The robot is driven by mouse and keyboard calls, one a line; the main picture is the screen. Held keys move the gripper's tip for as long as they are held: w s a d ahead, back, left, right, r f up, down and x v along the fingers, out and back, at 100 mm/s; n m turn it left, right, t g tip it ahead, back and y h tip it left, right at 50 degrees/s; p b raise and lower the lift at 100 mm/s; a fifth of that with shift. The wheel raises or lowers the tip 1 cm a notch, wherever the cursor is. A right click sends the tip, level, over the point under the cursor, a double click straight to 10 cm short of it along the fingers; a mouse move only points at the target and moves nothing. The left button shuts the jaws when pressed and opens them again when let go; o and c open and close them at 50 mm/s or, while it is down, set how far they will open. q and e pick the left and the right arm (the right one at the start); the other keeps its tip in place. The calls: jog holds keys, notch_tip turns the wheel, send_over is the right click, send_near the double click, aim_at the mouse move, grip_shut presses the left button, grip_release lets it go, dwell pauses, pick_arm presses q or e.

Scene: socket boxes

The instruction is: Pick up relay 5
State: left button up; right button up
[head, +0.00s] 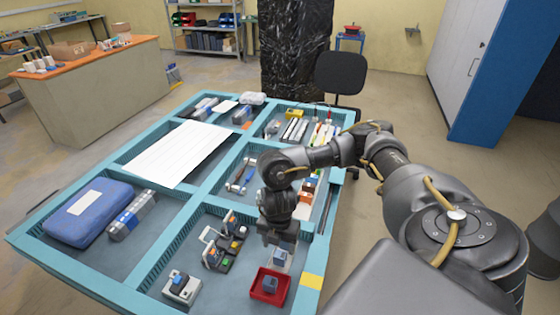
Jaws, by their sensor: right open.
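My right gripper (280,243) points down over the front right compartment of the blue-framed table. Its jaws are open, close above a small pale block (281,258); I cannot tell whether they touch or surround it. A red tray (257,290) just in front holds a small blue-grey block (270,284). A white socket box (180,292) with a dark block on it stands at the compartment's front left. Several small sockets with orange, yellow and green parts (228,240) sit between. No number is legible, so I cannot tell which block is relay 5. My left gripper is not in view.
The table's blue rim and dividers (168,250) stand around the compartments. A blue case (88,225) and a grey-blue block (133,215) lie at the left. A white sheet (178,152) covers the middle left compartment. My right arm hides part of the right side.

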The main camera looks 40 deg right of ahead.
aim_at(280, 254)
jog(key=shift+f, duration=0.8)
jog(key=shift+s+f, duration=0.1)
jog(key=shift+f, duration=0.4)
jog(key=f, duration=0.4)
jog(key=shift+d+f+p, duration=0.1)
jog(key=shift+d+p, duration=0.1)
jog(key=shift+p, duration=0.1)
jog(key=c, duration=1.2)
jog(key=shift+o, duration=0.2)
